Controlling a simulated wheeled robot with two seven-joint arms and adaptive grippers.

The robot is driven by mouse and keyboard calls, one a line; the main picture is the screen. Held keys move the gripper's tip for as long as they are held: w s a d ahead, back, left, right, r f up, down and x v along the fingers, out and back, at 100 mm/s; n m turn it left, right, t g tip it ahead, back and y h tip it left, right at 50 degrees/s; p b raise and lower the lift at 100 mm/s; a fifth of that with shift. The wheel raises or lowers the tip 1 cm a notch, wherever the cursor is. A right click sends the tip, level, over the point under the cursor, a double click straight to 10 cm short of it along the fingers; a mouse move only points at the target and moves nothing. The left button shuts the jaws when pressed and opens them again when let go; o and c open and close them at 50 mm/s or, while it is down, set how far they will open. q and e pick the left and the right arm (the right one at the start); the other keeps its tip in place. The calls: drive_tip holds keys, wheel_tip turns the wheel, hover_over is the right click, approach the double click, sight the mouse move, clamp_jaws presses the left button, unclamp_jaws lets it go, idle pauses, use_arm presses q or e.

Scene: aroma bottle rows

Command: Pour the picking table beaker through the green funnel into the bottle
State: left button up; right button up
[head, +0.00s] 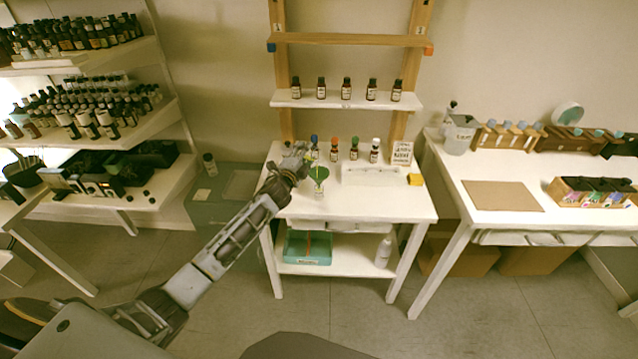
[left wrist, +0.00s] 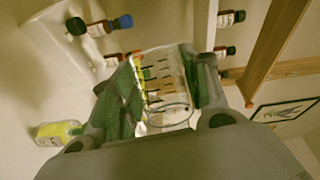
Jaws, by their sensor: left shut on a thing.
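My left gripper (head: 303,152) is over the back left of the white table. It is shut on a clear beaker (left wrist: 165,85) with dark graduation marks, which shows between the finger pads in the left wrist view. In the head view the beaker is too small and covered to make out its tilt. The green funnel (head: 318,173) sits just below and right of the gripper, on top of a small clear bottle (head: 319,191) near the table's left side. I cannot tell whether anything is flowing. My right gripper is not in view.
Several brown bottles with coloured caps, such as a red-capped one (head: 334,149), stand at the table's back. A shelf (head: 300,101) holds more bottles above. The table's front is clear.

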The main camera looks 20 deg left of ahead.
use_arm(q)
drive_tip(key=shift+d+f+m+b, duration=0.1)
drive_tip(key=shift+f+m+b, duration=0.1)
drive_tip(key=shift+m+b, duration=0.35)
idle(2.3)
drive_tip(key=shift+d+r+b, duration=0.1)
drive_tip(key=shift+b, duration=0.3)
idle(1.2)
idle(0.7)
drive_tip(key=shift+w+a+r+n+p, duration=0.1)
drive_tip(key=shift+a+r+n+p, duration=0.1)
drive_tip(key=shift+n+p, duration=0.7)
drive_tip(key=shift+a+r+n+p, duration=0.1)
drive_tip(key=shift+a+n+p, duration=0.15)
drive_tip(key=shift+p, duration=1.15)
drive_tip(key=shift+f, duration=0.1)
